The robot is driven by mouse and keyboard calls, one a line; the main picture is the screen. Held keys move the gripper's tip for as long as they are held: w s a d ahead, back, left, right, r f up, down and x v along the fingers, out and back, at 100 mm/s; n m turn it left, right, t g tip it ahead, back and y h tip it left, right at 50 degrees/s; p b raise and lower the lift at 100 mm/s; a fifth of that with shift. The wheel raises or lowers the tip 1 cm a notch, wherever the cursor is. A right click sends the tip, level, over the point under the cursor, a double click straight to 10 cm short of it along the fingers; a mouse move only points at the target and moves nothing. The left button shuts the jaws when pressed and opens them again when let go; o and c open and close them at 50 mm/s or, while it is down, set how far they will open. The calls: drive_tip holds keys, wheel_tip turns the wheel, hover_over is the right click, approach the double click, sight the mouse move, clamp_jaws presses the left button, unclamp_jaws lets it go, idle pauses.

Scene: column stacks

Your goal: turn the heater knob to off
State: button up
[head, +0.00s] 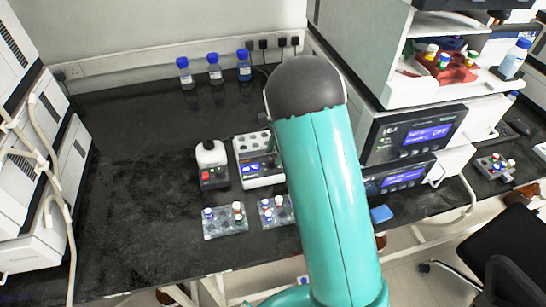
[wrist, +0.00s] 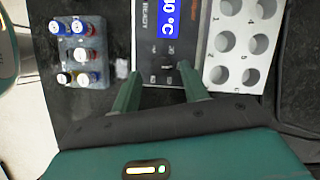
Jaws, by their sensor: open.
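The heater (head: 262,183) is a white block with a grey panel and a lit blue display, on the black bench left of my arm in the head view. In the wrist view its display (wrist: 169,17) is lit, with "0 °C" readable and "READY" beside it. A small dark knob-like part (wrist: 168,67) is on the panel below the display; its setting is too small to tell. My gripper (wrist: 158,69) is open, with its two green fingers apart over the panel and the small part between their tips. Contact cannot be told.
A rack of coloured-cap vials (wrist: 80,52) stands left of the heater in the wrist view; the block with round wells (wrist: 240,42) is right. A small mixer (head: 211,155) stands beside the heater. Blue-capped bottles (head: 214,70) stand at the back. The bench's left is clear.

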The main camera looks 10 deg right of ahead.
sight(271, 163)
drive_tip(key=shift+x, duration=1.25)
drive_tip(key=shift+w, duration=0.1)
clamp_jaws()
